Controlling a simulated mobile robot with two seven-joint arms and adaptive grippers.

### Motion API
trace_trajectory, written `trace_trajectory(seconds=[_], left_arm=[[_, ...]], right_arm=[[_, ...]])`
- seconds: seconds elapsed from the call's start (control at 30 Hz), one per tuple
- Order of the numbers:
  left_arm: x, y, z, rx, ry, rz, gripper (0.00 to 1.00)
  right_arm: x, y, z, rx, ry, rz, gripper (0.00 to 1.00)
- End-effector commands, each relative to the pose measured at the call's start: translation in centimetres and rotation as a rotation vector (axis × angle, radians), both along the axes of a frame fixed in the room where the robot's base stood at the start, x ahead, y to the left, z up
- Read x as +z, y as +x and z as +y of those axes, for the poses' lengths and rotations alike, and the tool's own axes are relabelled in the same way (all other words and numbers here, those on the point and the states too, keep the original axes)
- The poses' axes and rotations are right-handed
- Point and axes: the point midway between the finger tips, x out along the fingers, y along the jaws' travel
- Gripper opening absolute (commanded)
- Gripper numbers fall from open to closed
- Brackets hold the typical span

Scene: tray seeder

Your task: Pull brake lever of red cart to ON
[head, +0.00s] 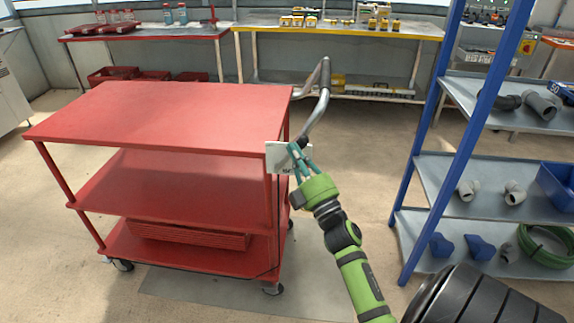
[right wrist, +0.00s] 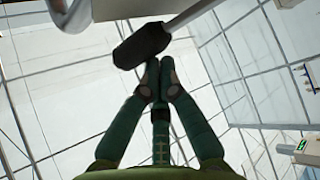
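The red cart (head: 180,112) stands at the left with a metal push handle (head: 322,95) at its right end. A white plate (head: 277,158) is fixed at its right corner, its markings too small to read. The brake lever's black grip (head: 302,142) shows just above my fingertips; in the right wrist view the black grip (right wrist: 142,45) sits on a grey rod. My right gripper (head: 297,157) is at the plate. Its fingertips (right wrist: 160,72) are together, right by the grip, with nothing visible between them. Whether they touch the grip I cannot tell. My left gripper is out of view.
A blue-framed shelf (head: 462,130) with pipe fittings and blue bins stands at the right. A yellow-edged bench (head: 340,30) and a red bench (head: 150,33) line the back. Open floor (head: 375,130) lies between cart and shelf.

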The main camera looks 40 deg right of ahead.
Motion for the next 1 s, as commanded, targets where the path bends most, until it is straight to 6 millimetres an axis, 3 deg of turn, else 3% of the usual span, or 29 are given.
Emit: trace_trajectory(seconds=[0.03, 0.07, 0.37, 0.63, 1.0], left_arm=[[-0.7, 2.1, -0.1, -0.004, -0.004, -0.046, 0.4], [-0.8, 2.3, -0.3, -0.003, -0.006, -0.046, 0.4], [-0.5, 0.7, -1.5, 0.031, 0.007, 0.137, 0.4], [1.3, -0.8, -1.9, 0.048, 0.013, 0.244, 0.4], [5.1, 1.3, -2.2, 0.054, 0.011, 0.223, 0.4]], right_arm=[[-1.0, -0.2, -0.2, -0.002, 0.026, -0.031, 0.0], [-1.1, -0.4, -0.3, -0.002, 0.042, -0.049, 0.0], [-2.4, -1.6, -1.3, 0.0, 0.187, -0.219, 0.0], [-3.4, -2.2, -1.9, 0.001, 0.287, -0.337, 0.0], [-4.0, -2.6, -2.3, 0.001, 0.357, -0.42, 0.0]])
